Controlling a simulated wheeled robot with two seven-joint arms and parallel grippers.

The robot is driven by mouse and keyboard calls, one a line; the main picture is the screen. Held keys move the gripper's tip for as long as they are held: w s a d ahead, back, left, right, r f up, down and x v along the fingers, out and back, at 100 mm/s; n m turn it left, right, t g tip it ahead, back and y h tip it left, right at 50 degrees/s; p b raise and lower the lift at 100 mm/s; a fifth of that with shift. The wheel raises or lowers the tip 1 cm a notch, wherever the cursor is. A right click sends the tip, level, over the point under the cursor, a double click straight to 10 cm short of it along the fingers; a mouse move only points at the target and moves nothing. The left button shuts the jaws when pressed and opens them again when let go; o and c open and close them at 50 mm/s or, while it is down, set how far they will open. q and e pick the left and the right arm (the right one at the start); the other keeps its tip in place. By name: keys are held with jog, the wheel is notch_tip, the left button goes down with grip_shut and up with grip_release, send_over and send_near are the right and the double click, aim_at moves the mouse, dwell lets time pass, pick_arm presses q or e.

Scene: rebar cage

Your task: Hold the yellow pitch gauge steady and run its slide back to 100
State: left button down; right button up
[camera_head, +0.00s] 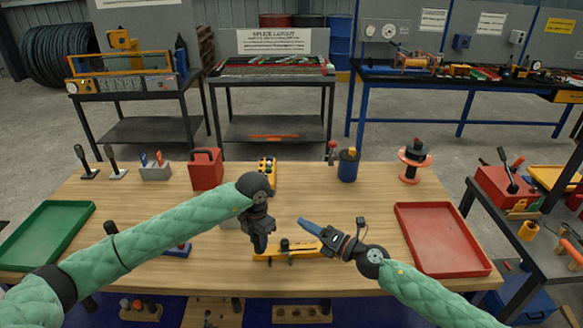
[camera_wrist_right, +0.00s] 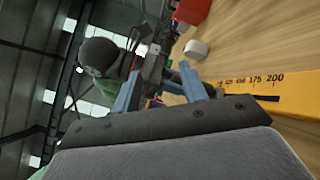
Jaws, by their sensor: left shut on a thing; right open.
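The yellow pitch gauge (camera_head: 306,249) lies along the front middle of the wooden table. Its printed scale (camera_wrist_right: 262,82) shows in the right wrist view, with 175 and 200 readable. A dark knob (camera_head: 285,244), apparently on the slide, stands on the gauge right of my left gripper; the slide's reading is too small to tell. My left gripper (camera_head: 262,243) points down and is shut on the gauge's left end. My right gripper (camera_head: 316,232) is open and empty, just above the gauge's right part. Its two blue fingers (camera_wrist_right: 158,88) are apart in the wrist view.
A red tray (camera_head: 443,270) lies to the right and a green tray (camera_head: 45,236) to the left. A red box (camera_head: 206,170), a yellow block with dark knobs (camera_head: 267,172), a blue can (camera_head: 348,166) and a red spool (camera_head: 411,176) stand along the back.

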jog(key=w+a+r+m+g+y, duration=0.1)
jog(key=w+a+r+m, duration=0.1)
jog(key=r+m, duration=0.6)
jog(key=w+a+r+m+g+y, duration=0.1)
jog(key=w+a+r+m, duration=0.1)
jog(key=w+r+m, duration=0.2)
notch_tip(320, 180, up, 4)
jog(key=m, duration=0.4)
jog(key=shift+w+a+f+y, duration=0.15)
jog(key=shift+w+a+y, duration=0.05)
jog(key=shift+a+y, duration=0.2)
jog(key=shift+o, duration=0.3)
jog(key=s+d+f+m+h, duration=0.35)
jog(key=s+f+m, duration=0.45)
jog(key=f, duration=0.4)
jog(key=m+h, duration=0.2)
jog(key=h, duration=0.2)
send_near(287, 242)
jog(key=shift+h, duration=0.25)
jog(key=x, duration=1.1)
jog(key=shift+a+r, duration=0.15)
